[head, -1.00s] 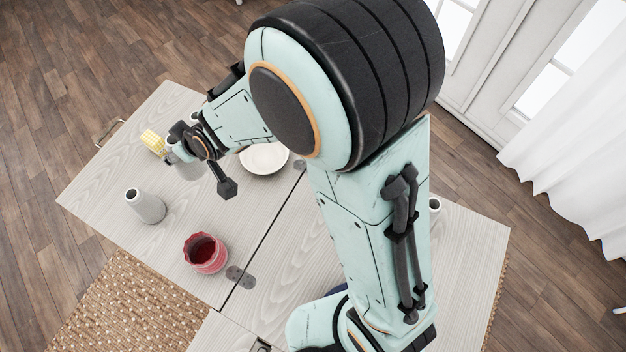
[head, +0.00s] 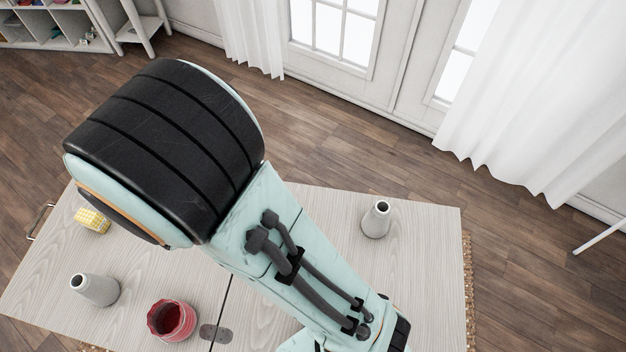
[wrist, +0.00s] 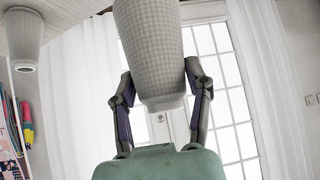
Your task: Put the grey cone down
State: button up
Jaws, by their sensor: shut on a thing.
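In the wrist view the grey cone (wrist: 150,45) fills the upper middle, its narrower end towards the picture's bottom and its other end cut off by the top edge. My gripper (wrist: 162,88) is shut on it, one finger on each side. Whether the cone touches a surface cannot be seen. In the head view my arm hides the gripper and the held cone. Two other grey cones stand upright on the wooden table (head: 262,315): one at the left (head: 95,290), one at the right (head: 376,219). Another cone shows at the wrist view's upper left (wrist: 22,40).
A red pot (head: 172,320) stands near the left cone. A yellow checked block (head: 92,220) lies at the table's far left. The table is clear around the right cone. White curtains (head: 545,90) and glazed doors (head: 335,45) are beyond the table.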

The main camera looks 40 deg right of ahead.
jog(key=s+d+r+m+g, duration=0.4)
jog(key=s+d+m+g, duration=0.4)
jog(key=m, duration=0.3)
jog(key=shift+g+h, duration=0.3)
jog(key=shift+h, duration=0.1)
jog(key=f, duration=0.9)
jog(key=a+f, duration=0.1)
jog(key=f, duration=0.4)
jog(key=shift+w+a+f, duration=0.1)
jog(key=shift+w+f, duration=0.1)
jog(key=shift+f, duration=0.1)
jog(key=o, duration=1.2)
